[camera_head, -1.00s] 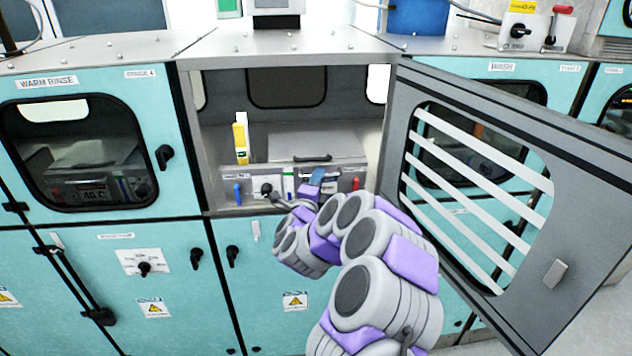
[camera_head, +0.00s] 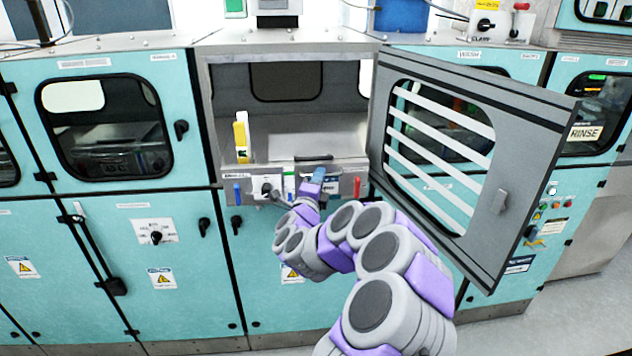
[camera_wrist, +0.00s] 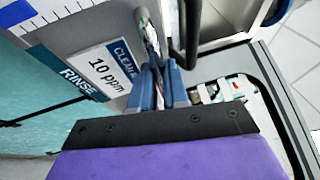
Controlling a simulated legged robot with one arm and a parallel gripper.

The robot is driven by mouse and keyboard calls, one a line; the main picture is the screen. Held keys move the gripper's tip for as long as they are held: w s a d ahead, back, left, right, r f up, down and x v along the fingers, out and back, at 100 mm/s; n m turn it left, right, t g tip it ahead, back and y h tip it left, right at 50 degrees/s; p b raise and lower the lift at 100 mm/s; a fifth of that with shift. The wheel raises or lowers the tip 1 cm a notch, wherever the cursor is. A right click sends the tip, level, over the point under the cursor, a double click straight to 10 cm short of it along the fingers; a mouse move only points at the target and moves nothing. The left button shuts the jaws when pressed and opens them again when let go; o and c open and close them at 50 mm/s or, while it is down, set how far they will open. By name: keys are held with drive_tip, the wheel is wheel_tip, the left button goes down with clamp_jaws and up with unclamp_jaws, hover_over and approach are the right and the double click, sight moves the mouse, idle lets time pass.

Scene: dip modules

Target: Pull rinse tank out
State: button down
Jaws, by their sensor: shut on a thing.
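The rinse tank (camera_head: 283,143) is a grey metal box in the open middle compartment. Its front panel (camera_head: 345,188), with small coloured knobs, stands out past the compartment's lower edge. My gripper (camera_head: 314,182) is at this front panel, and my arm hides part of it. In the wrist view the blue fingers (camera_wrist: 160,88) are closed on a grey bar-like handle (camera_wrist: 148,40). Beside them is a panel with a "CLEAN 10 ppm" label (camera_wrist: 103,70) and the word "RINSE". The exact grip is partly hidden by the fingers.
The compartment's windowed grey door (camera_head: 500,140) stands open on the right, close to my arm. A yellow bottle-like object (camera_head: 242,137) stands at the tank's left. Turquoise cabinets (camera_head: 100,120) flank the opening. Free floor (camera_head: 545,325) shows at lower right.

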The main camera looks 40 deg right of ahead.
drive_tip(key=shift+s+f, duration=0.2)
drive_tip(key=shift+s, duration=0.25)
drive_tip(key=c, duration=1.4)
unclamp_jaws()
drive_tip(key=shift+d, duration=0.1)
drive_tip(key=shift+c, duration=0.2)
drive_tip(key=shift+o, duration=0.2)
drive_tip(key=shift+d, duration=0.2)
